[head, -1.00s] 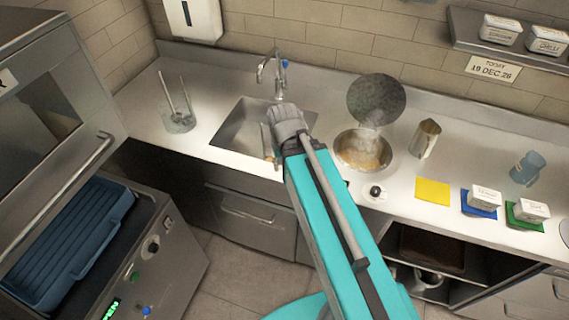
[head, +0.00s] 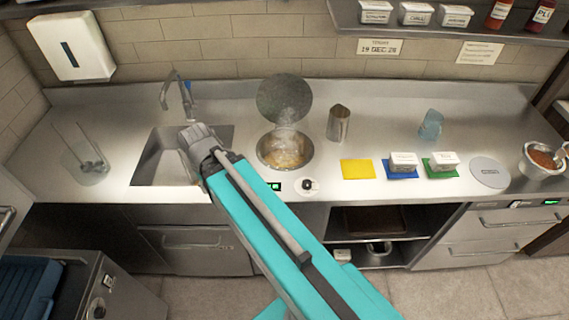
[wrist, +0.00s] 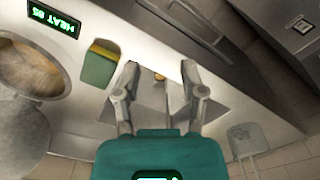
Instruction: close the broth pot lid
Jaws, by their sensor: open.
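The broth pot (head: 270,160) is a round well of steaming yellowish broth set in the counter, right of the sink. Its round dark grey lid (head: 270,100) stands raised behind the opening, so the pot is open. In the wrist view the pot's rim (wrist: 68,78) shows at the left edge, with a grey round shape below it that looks like the lid (wrist: 22,128). My gripper (wrist: 160,78) is open and empty, its fingers spread above the sink area. It is left of the pot and apart from pot and lid. In the head view my arm hides part of the gripper.
The sink (head: 150,165) with its tap (head: 170,88) lies under and behind my gripper. A lit heat display (wrist: 52,20) sits by the pot, and a green and yellow sponge-like piece (wrist: 98,68) lies nearby. A metal jug (head: 339,124) stands right of the lid.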

